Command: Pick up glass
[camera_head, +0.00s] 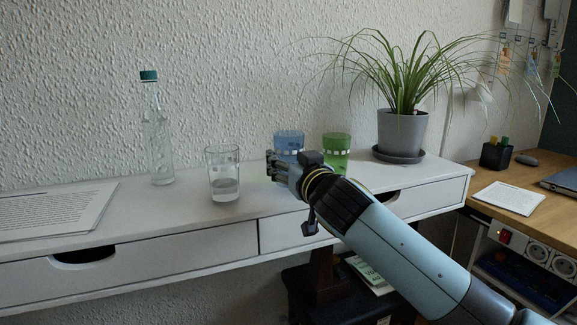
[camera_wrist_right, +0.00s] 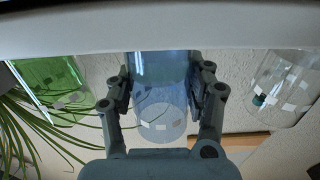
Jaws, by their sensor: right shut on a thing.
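My right gripper (camera_head: 277,166) reaches in from the lower right over the white shelf. It is shut on the blue glass (camera_head: 289,140), whose upper part shows behind the gripper. In the right wrist view, which is upside down, the blue glass (camera_wrist_right: 160,95) sits between the two fingers (camera_wrist_right: 160,98). A clear glass (camera_head: 223,175) stands to the left, and a green glass (camera_head: 337,150) to the right. Both also show in the wrist view, the green glass (camera_wrist_right: 50,82) at left and the clear glass (camera_wrist_right: 287,85) at right. My left gripper is not in view.
A clear bottle with a green cap (camera_head: 157,135) stands behind the clear glass. A potted plant (camera_head: 402,133) is at the shelf's right end, its leaves hanging wide. Printed papers (camera_head: 50,210) lie at the left. The shelf's front left of the clear glass is free.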

